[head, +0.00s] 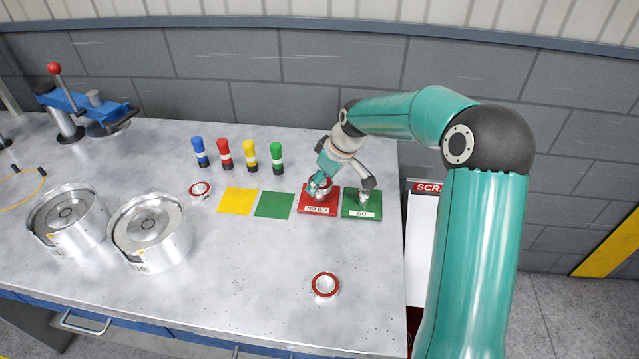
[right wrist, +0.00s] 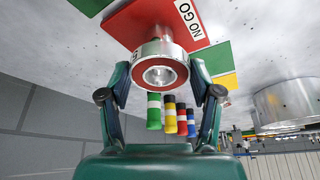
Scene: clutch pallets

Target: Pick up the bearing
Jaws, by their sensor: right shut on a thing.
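My right gripper (head: 322,183) is over the red NO GO plate (head: 303,203). It is shut on a silver bearing with a red face, which shows between the two fingers in the right wrist view (right wrist: 160,48). The bearing is at the plate; I cannot tell whether it rests on it or hangs just above. A second red-faced bearing (head: 325,285) lies near the table's front edge. A third bearing (head: 200,190) lies left of the yellow square. My left gripper is not in view.
The green GO plate (head: 362,211) with a small metal piece is right beside the red plate. Yellow (head: 238,202) and green (head: 274,205) squares lie left. Several coloured cylinders (head: 250,158) stand behind them. Two large silver housings (head: 150,245) stand left. The front middle is mostly clear.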

